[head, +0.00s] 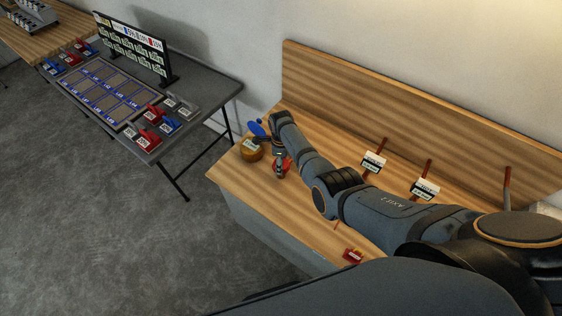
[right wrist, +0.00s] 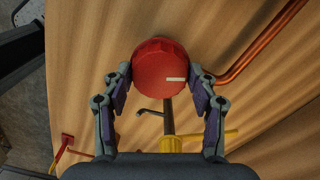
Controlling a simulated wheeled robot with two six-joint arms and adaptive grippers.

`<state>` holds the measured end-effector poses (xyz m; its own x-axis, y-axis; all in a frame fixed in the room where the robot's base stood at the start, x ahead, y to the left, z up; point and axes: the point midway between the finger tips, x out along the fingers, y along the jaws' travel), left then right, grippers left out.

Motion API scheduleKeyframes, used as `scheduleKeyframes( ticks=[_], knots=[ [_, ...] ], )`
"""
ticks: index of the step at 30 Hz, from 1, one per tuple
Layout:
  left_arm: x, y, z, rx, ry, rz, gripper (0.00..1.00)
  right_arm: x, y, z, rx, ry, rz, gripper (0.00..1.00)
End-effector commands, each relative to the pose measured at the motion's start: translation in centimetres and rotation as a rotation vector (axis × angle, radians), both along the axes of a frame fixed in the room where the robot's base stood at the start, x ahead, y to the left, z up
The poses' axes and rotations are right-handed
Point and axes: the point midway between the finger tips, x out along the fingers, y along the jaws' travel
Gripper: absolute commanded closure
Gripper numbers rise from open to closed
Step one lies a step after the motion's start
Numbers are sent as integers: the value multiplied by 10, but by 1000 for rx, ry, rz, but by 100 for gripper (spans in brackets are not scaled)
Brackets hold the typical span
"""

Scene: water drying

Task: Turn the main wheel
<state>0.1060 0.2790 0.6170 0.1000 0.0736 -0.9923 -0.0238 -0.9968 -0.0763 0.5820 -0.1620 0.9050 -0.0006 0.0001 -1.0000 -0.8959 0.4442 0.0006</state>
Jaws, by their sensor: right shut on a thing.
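A red round wheel (right wrist: 162,67) with a white mark pointing right is in the right wrist view. It also shows as a small red patch beside my gripper in the head view (head: 288,163). My right gripper (right wrist: 160,76) is shut on the red wheel, with one finger on each side of it. In the head view my right gripper (head: 280,170) is low over the left part of the wooden bench. I cannot read a label on this wheel. My left gripper is not in view.
A blue wheel (head: 257,129) and a round brownish container (head: 252,150) are close to my right gripper. Copper pipe (right wrist: 268,45) and a yellow handle (right wrist: 172,145) lie near the red wheel. Labelled pipes (head: 373,161) stand along the bench (head: 240,182). A grey table (head: 205,88) is at left.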

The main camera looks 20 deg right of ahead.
Motion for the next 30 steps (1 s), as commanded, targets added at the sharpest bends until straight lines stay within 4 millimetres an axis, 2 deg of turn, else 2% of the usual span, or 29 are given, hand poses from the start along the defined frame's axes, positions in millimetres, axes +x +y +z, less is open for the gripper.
scheduleKeyframes(
  ticks=[9, 22, 23, 27, 30],
  knots=[
    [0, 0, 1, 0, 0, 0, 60, 2, -1, 1, -2, -4, -73, 73],
    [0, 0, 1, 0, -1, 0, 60, 2, -1, 1, -2, -4, -79, 73],
    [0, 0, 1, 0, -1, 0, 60, 2, -1, 1, -2, -4, -79, 37],
    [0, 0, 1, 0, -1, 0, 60, 1, -1, 1, -1, -3, -78, 19],
    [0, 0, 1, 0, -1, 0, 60, 1, -1, 1, -1, -2, -78, 19]
  ],
)
